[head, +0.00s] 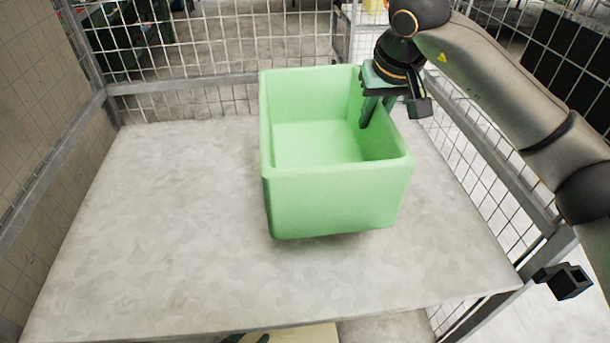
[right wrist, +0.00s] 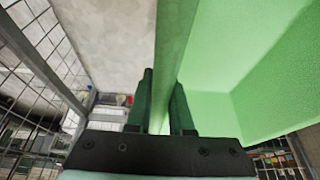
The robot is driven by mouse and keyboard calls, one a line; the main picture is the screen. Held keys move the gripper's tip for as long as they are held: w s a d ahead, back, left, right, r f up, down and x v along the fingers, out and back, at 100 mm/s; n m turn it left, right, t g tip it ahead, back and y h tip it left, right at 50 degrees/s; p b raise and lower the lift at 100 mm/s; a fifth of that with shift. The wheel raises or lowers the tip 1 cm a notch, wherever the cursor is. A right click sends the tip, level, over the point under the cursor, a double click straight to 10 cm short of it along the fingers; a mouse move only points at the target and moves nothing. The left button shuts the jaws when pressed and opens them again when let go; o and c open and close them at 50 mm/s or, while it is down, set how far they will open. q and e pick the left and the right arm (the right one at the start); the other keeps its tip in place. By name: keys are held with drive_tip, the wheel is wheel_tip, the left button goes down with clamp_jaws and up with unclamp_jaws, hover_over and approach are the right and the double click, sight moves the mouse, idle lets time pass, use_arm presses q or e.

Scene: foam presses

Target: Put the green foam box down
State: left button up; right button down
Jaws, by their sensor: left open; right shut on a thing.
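The green foam box (head: 335,200) is open at the top, empty and upright over the middle of the grey table (head: 150,240). A thin shadow lies under its front edge; I cannot tell whether its base touches the table. My right gripper (head: 375,108) is shut on the box's right wall, pointing down over the rim. In the right wrist view, the wall (right wrist: 172,70) runs between the two dark green fingers (right wrist: 162,105). Dark green tips of my left gripper (head: 250,338) show at the bottom edge, apart from the box and open.
Wire mesh panels (head: 210,45) with metal rails stand behind the table and on its right (head: 490,190). A wall (head: 40,110) is on the left. The table's left and front parts are clear. A black block (head: 565,281) is beyond the right corner.

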sight(323, 160)
drive_tip(key=a, duration=0.1)
drive_tip(key=s+a+f, duration=0.1)
drive_tip(key=a, duration=0.1)
drive_tip(key=s+a+f, duration=0.1)
drive_tip(key=shift+s+a, duration=0.1)
drive_tip(key=shift+a, duration=0.1)
drive_tip(key=a+f, duration=0.1)
drive_tip(key=s+a+f, duration=0.1)
drive_tip(key=f, duration=0.1)
drive_tip(key=a+f, duration=0.1)
drive_tip(key=f, duration=0.1)
drive_tip(key=shift+s+a+f, duration=0.1)
drive_tip(key=shift+s+a, duration=0.25)
drive_tip(key=shift+a, duration=0.05)
drive_tip(key=f, duration=0.3)
drive_tip(key=shift+s+a, duration=0.25)
drive_tip(key=shift+a, duration=0.1)
drive_tip(key=shift+w+f, duration=0.1)
drive_tip(key=shift+f, duration=0.35)
drive_tip(key=shift+f, duration=0.2)
drive_tip(key=c, duration=0.8)
unclamp_jaws()
drive_tip(key=shift+r, duration=0.1)
drive_tip(key=v, duration=1.2)
drive_tip(key=shift+d+r, duration=0.1)
